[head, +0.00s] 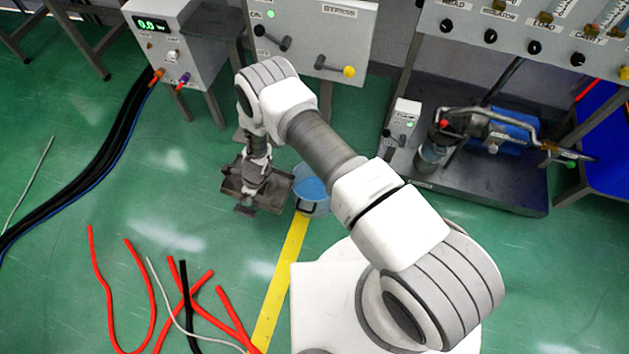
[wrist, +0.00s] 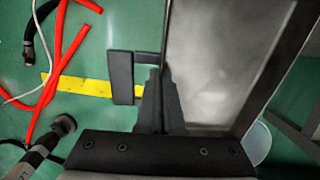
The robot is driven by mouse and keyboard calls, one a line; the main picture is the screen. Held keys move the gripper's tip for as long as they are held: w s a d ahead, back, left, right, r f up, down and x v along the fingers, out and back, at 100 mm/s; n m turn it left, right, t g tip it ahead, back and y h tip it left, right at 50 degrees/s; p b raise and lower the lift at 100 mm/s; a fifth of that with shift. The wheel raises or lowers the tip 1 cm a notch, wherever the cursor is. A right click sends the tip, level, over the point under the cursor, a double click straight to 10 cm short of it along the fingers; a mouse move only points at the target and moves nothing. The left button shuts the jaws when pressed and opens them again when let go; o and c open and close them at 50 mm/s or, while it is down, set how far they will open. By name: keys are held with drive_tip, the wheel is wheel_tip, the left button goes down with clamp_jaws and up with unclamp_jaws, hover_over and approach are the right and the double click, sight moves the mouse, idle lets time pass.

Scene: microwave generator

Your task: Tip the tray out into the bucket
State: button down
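The dark grey metal tray (head: 272,197) is held off the floor by my gripper (head: 254,183) in the head view. In the wrist view the tray (wrist: 222,62) fills the right half, its pale, smeared inner face showing. My gripper (wrist: 158,80) is shut on the tray's left side, by its black handle (wrist: 123,78). I cannot tell whether liquid is in the tray. The light blue bucket (head: 312,186) stands on the floor just right of the tray, partly hidden by my arm. A sliver of the bucket (wrist: 257,143) shows at lower right in the wrist view.
Red and black hoses (head: 185,305) lie on the green floor at front left. A yellow floor stripe (head: 282,275) runs up to the bucket. A blue pump (head: 500,135) on a dark skid stands at right. Grey control cabinets (head: 310,35) line the back.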

sight(240, 201)
drive_tip(key=shift+s+a+f+h+b, duration=0.15)
drive_tip(key=shift+a+f+h+b, duration=0.5)
drive_tip(key=shift+a+f+h, duration=0.2)
drive_tip(key=shift+s+a+f+h+b, duration=0.15)
drive_tip(key=shift+a+f+h+b, duration=0.55)
drive_tip(key=shift+f, duration=0.2)
drive_tip(key=shift+r+p, duration=1.35)
drive_tip(key=shift+r, duration=1.2)
drive_tip(key=shift+s+f, duration=0.1)
drive_tip(key=shift+s, duration=0.05)
